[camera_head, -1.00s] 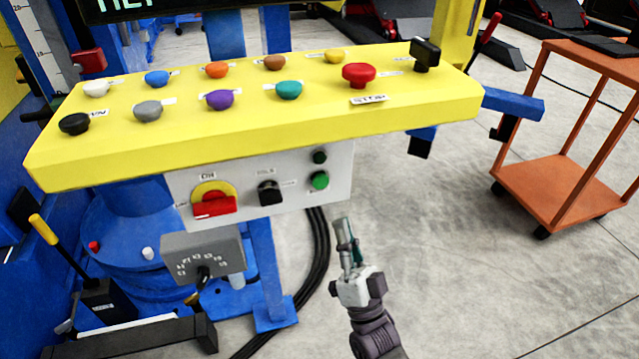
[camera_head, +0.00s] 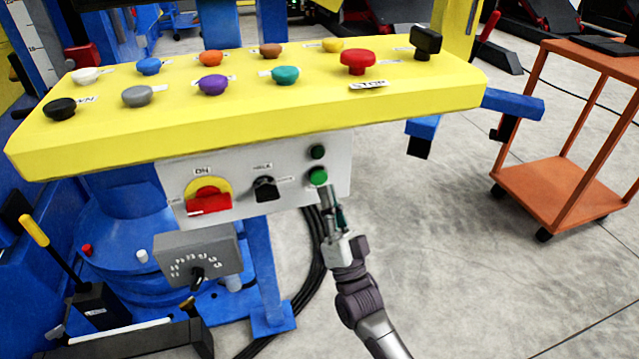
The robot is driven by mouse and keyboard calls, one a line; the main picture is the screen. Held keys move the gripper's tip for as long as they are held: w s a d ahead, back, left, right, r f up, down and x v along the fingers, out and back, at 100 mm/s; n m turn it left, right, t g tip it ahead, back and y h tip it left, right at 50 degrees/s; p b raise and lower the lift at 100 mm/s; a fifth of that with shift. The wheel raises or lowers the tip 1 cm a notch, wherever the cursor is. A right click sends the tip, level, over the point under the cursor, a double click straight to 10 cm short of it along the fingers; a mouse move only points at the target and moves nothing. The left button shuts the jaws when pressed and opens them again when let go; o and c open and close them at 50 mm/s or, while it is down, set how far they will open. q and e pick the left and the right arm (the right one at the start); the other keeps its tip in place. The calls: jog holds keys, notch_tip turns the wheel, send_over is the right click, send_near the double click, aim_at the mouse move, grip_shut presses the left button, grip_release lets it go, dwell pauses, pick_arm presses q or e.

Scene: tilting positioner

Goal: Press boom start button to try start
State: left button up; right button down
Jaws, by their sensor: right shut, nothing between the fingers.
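A grey-white panel (camera_head: 231,180) hangs under the front of the yellow console (camera_head: 240,125). It carries a red rotary switch on a yellow plate (camera_head: 209,197), a black selector knob (camera_head: 265,188), a dark green button (camera_head: 317,152) and a brighter green button (camera_head: 318,176) below it. The small labels by the green buttons are not readable, so I cannot tell which is the boom start button. My right gripper (camera_head: 327,191) is shut and empty, its tips just below the brighter green button. I cannot tell whether they touch it. My left gripper is out of view.
Several coloured buttons and a red stop button (camera_head: 357,62) sit on the console top. A grey dial box (camera_head: 215,246) hangs below left. Black cables (camera_head: 313,262) run behind my gripper. An orange cart (camera_head: 570,187) stands right; the floor between is clear.

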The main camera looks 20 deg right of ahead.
jog(key=shift+w, duration=0.5)
jog(key=shift+w, duration=0.1)
dwell(1.1)
jog(key=shift+w, duration=0.3)
jog(key=shift+w+b, duration=0.4)
jog(key=shift+w, duration=0.05)
dwell(0.6)
dwell(0.4)
jog(key=shift+s+p, duration=0.5)
jog(key=shift+s, duration=0.4)
